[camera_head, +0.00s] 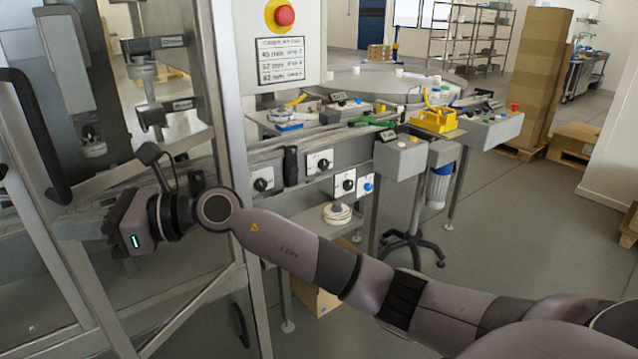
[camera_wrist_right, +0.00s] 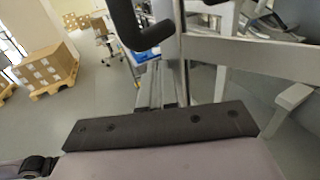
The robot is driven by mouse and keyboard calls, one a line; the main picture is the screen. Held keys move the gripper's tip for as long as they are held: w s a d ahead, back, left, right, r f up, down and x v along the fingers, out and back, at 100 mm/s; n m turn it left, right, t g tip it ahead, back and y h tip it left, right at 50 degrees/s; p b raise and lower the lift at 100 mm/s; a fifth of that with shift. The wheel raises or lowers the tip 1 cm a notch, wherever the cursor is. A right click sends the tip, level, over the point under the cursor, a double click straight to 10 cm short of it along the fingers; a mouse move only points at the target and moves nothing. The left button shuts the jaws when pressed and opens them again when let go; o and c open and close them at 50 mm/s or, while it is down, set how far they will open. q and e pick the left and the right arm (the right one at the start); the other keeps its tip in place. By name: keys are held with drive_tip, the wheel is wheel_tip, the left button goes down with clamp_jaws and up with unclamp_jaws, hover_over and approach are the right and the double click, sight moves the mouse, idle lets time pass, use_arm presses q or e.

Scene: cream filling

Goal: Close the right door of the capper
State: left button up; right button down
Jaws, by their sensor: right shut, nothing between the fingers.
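The capper's right door (camera_head: 232,130) is a metal frame with clear panels, at the left of the head view. Its black bar handle (camera_head: 42,140) is on the frame's left upright. The black handle also shows at the top of the right wrist view (camera_wrist_right: 128,25). My right arm reaches across the door's front. My right gripper (camera_head: 75,225) is shut and empty, with its fingers pointing left near the handle's lower end. Its grey fingers show in the right wrist view (camera_wrist_right: 160,88), beside a metal upright. I cannot tell whether they touch the door. My left gripper is not in view.
A red emergency button (camera_head: 285,15) is on the panel right of the door. A conveyor with knobs (camera_head: 320,162) runs to the right. Stacked cardboard boxes (camera_head: 545,70) stand at the back right. The floor (camera_head: 500,225) on the right is open.

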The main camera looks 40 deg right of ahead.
sight(24, 189)
drive_tip(key=shift+w+a+m+t+h+p, duration=0.1)
drive_tip(key=shift+w+a+m+t+h, duration=0.7)
drive_tip(key=shift+w, duration=1.75)
drive_tip(key=shift+w+a+m+t+h+p, duration=0.1)
drive_tip(key=shift+w+a+m+t+h, duration=0.7)
drive_tip(key=shift+w, duration=1.75)
drive_tip(key=shift+w+a+m+t+h+p, duration=0.1)
drive_tip(key=shift+w+a+m+t+h, duration=0.65)
drive_tip(key=shift+w, duration=1.8)
drive_tip(key=shift+w+d+r+t+y, duration=0.1)
drive_tip(key=shift+d+r+t+y, duration=0.15)
drive_tip(key=shift+d+t, duration=0.15)
